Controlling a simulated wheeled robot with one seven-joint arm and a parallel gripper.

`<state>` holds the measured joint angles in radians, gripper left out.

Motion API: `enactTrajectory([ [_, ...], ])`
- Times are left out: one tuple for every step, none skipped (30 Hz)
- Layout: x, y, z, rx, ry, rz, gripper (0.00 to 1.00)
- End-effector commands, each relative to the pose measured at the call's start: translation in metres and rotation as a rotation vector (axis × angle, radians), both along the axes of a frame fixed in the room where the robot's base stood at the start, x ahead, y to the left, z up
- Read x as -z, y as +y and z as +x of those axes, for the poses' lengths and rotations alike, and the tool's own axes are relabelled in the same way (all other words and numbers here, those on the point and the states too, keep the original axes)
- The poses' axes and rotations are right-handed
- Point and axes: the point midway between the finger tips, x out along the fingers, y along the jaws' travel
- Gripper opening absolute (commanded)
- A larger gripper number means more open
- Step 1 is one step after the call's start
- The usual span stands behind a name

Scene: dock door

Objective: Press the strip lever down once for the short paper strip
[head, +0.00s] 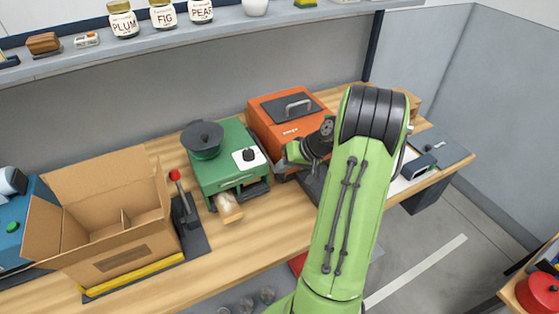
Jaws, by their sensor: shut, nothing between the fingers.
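A lever with a red knob (175,176) stands upright on a dark base, between the cardboard box and a green machine. A green machine (222,168) has a dark round top part, a black knob on a white plate, and a tan paper-like piece (229,208) at its front. I cannot tell for sure which part is the strip lever. My gripper (294,157) is shut and empty, in front of the orange machine and to the right of the green one. It touches neither the red-knobbed lever nor the tan piece. My arm hides part of it, and its fingertips are hard to make out.
An open cardboard box (122,262) with a yellow strip in front stands at the left. An orange machine (280,112) with a handle stands behind my gripper. A shelf (170,52) with jars runs above. The bench front (235,238) is clear.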

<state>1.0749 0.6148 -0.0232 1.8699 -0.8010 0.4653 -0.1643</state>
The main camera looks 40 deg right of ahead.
Motion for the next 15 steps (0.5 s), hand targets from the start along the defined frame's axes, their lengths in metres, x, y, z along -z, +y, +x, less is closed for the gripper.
enactTrajectory([
  [0.001,0.000,0.000,0.001,0.002,0.000,0.00],
  [0.001,0.000,0.000,0.001,0.002,0.000,0.00],
  [0.000,0.000,0.000,0.001,0.002,0.000,0.00],
  [0.000,0.000,0.000,0.001,0.002,0.000,0.00],
  [-0.001,0.000,0.000,0.001,0.002,0.000,0.00],
  [-0.002,0.000,0.000,0.001,0.002,0.000,0.00],
  [-0.004,0.000,0.000,0.001,0.002,0.000,0.00],
  [-0.006,0.000,0.000,0.001,0.002,0.000,0.00],
  [-0.009,0.000,0.001,0.001,0.002,0.000,0.00],
  [-0.011,-0.001,0.001,0.001,0.001,0.000,0.00],
  [-0.013,-0.001,0.002,0.001,0.001,0.000,0.00],
  [-0.015,-0.001,0.002,0.000,0.001,-0.001,0.00],
  [-0.017,-0.001,0.002,0.000,0.001,-0.001,0.00],
  [-0.019,-0.001,0.003,0.000,0.001,-0.001,0.00],
  [-0.022,-0.001,0.003,0.001,0.000,-0.001,0.00],
])
